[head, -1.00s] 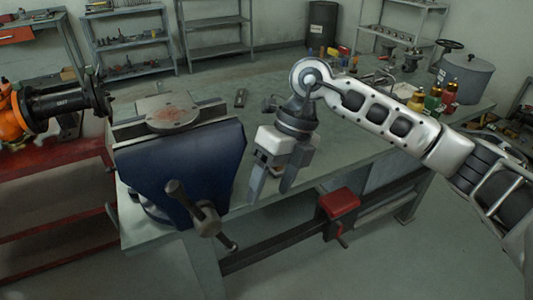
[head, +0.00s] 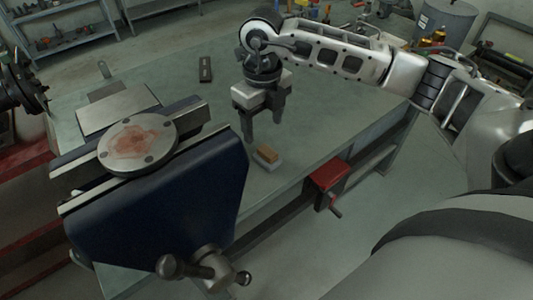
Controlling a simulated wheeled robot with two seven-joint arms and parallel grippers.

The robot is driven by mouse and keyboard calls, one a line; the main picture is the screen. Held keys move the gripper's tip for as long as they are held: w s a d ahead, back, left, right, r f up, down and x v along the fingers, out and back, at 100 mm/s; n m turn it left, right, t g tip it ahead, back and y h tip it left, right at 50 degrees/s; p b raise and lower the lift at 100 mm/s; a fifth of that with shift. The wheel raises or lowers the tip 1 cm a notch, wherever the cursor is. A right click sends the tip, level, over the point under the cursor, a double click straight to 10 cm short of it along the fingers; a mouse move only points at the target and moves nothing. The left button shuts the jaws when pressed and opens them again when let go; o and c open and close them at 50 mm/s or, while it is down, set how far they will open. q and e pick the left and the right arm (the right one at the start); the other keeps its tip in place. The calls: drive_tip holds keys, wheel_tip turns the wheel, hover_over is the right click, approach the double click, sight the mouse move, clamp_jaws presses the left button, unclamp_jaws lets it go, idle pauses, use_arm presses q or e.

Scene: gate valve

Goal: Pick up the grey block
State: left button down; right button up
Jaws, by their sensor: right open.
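A small block with a tan-brown upper part and a light grey lower part (head: 268,163) lies on the workbench in the head view, near its front edge and right of the vise. It is the likeliest match for the grey block, though only its lower part looks grey. My right gripper (head: 263,130) points down with its two fingers apart and empty. Its fingertips appear just behind and above the block; I cannot tell the exact height gap.
A big blue vise (head: 165,205) with a round stained flange (head: 138,145) on top stands left of the block. A dark bar (head: 205,69) lies farther back on the workbench (head: 330,120). A red vise (head: 328,180) is at the front edge. The bench right of the gripper is clear.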

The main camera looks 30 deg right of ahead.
sight(263, 147)
drive_tip(key=f, duration=0.3)
drive_tip(key=f+p, duration=0.1)
drive_tip(key=f, duration=0.3)
drive_tip(key=shift+s+a+f, duration=0.1)
drive_tip(key=shift+a+f, duration=0.1)
drive_tip(key=shift+c, duration=0.3)
drive_tip(key=c, duration=1)
